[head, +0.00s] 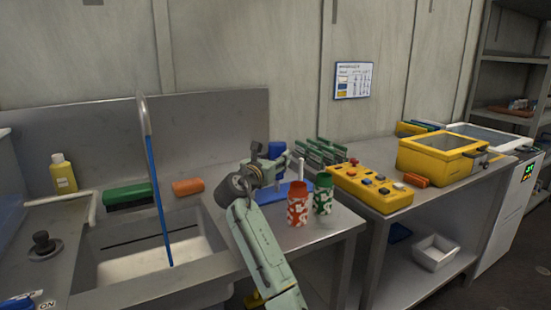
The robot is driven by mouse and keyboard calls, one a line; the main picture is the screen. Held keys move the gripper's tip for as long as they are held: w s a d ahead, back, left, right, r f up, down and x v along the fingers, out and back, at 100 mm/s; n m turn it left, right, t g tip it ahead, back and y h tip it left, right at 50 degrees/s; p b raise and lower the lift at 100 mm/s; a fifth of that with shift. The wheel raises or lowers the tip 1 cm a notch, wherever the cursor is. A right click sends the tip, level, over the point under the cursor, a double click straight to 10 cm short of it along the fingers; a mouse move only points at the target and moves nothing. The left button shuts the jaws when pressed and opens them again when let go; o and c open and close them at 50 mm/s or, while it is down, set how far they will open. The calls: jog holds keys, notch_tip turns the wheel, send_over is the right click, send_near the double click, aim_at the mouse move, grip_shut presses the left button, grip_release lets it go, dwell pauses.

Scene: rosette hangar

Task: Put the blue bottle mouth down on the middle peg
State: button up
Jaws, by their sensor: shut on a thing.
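My gripper (272,160) is at the end of my pale green arm, over the counter right of the sink, and is shut on the blue bottle (278,150). Little of the bottle shows, and its mouth and tilt cannot be made out. Below and behind the gripper is a blue base (266,192), partly covered by my arm. A white upright peg (300,167) stands at its right; any other pegs are hidden. A red-and-white patterned bottle (298,206) and a green-and-white one (323,195) stand at the front right of the base.
The sink (150,262) with a blue-and-grey spout lies left. A yellow bottle (63,173), green brush (127,195) and orange sponge (188,187) stand around it. A yellow control box (372,188), green rack (320,152) and yellow bin (440,155) crowd the right bench.

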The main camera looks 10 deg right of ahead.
jog(key=o, duration=1.1)
jog(key=v, duration=1.2)
